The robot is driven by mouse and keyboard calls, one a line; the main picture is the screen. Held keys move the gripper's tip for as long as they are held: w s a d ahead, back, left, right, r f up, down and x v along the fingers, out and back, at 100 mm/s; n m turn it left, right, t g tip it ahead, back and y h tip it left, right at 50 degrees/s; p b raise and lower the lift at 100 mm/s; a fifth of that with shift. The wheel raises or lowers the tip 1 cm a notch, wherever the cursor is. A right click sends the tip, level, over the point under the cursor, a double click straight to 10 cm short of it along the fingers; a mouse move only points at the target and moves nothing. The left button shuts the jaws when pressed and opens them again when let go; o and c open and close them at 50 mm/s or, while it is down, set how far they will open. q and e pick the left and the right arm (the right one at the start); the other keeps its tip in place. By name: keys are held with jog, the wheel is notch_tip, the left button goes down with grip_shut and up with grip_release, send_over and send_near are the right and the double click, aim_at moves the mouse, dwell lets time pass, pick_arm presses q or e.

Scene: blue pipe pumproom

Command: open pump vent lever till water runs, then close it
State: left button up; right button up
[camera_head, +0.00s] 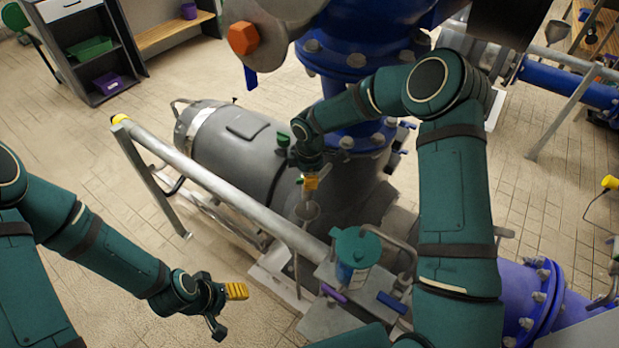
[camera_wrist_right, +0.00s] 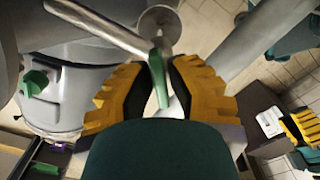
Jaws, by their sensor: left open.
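The vent lever, a slim green handle (camera_wrist_right: 158,80), lies between the two yellow fingers of my right gripper (camera_wrist_right: 158,92) in the right wrist view. Whether the fingers press on it cannot be told. In the head view my right gripper (camera_head: 309,183) is at the pump, above a small grey funnel (camera_head: 306,210). The funnel's round rim (camera_wrist_right: 158,20) seems to show beyond the lever in the wrist view. I cannot make out running water. My left gripper (camera_head: 226,305) is open and empty, low at the front left, apart from the pump.
A grey rail (camera_head: 215,182) with a yellow end runs in front of the grey motor (camera_head: 228,143). A teal-lidded container (camera_head: 356,250) stands right of the rail, near purple and blue handles. Blue pipework and an orange knob (camera_head: 243,38) are above.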

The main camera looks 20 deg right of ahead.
jog(key=shift+o, duration=1.3)
notch_tip(320, 180, up, 12)
jog(key=shift+d, duration=0.1)
dwell(0.5)
